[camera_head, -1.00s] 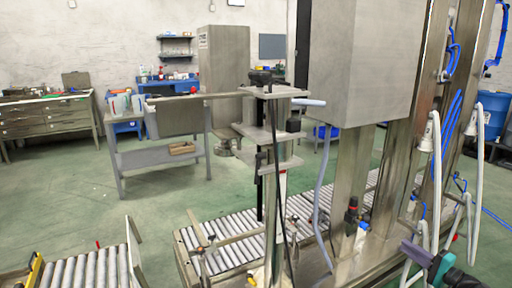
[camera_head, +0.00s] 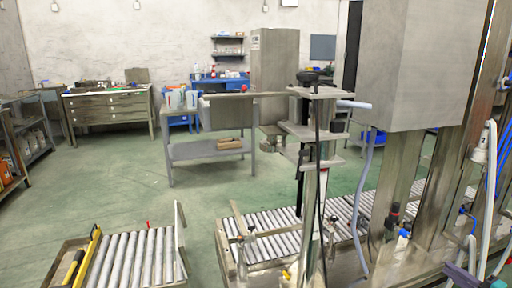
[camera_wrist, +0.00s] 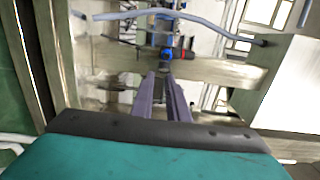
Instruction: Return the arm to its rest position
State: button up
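My gripper (camera_wrist: 160,76) shows in the wrist view as two purple-grey fingers side by side, pointing away from the camera. Only a narrow space shows between them, and I cannot tell whether they are open or shut. I see nothing clearly held in them. A teal and black part of my own wrist fills the bottom of that view. In the head view, a purple piece of my gripper (camera_head: 458,274) shows at the lower right edge, mostly cut off by the frame. The rest of my arm is not in view.
A metal machine with a large box (camera_head: 417,65) and hoses (camera_head: 488,165) stands at the right, close to my gripper. A roller conveyor (camera_head: 265,228) runs past a metal stand (camera_head: 312,205). Another roller conveyor (camera_head: 128,258) is lower left. Green floor (camera_head: 110,190) is free at left.

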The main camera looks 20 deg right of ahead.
jog(key=w+a+f+n+g+y+p, duration=0.1)
jog(key=w+a+f, duration=0.2)
jog(key=w+a, duration=0.15)
jog(key=w+a+f+g+y+p, duration=0.1)
jog(key=w+a+f+y, duration=0.1)
jog(key=w+a, duration=0.25)
jog(key=w+a+f+n+g+y+p, duration=0.1)
jog(key=w+a+f+n+g+p, duration=0.2)
jog(key=a, duration=0.7)
jog(key=w+a+f+g+y+p, duration=0.1)
jog(key=w+a+f+g+y, duration=0.3)
jog(key=a, duration=0.7)
jog(key=a+f+n+g+h+p, duration=0.1)
jog(key=a+f+n+g+p, duration=0.3)
jog(key=a, duration=0.6)
jog(key=s+a+f+n+g+h+p, duration=0.1)
jog(key=s+a+f+g+p, duration=0.3)
jog(key=a, duration=0.6)
jog(key=s+a+f+n+g, duration=0.15)
jog(key=s+a, duration=0.35)
jog(key=a, duration=0.5)
jog(key=s+a+n+g+h+p, duration=0.2)
jog(key=s+a+n+h+p, duration=0.1)
jog(key=s, duration=0.5)
jog(key=s+a+r+n+g+h+p, duration=0.1)
jog(key=s+a+n+g+h+p, duration=0.1)
jog(key=s, duration=0.6)
jog(key=shift+a+n+h+p, duration=0.75)
jog(key=shift+a+n+h, duration=0.3)
jog(key=shift+a, duration=0.2)
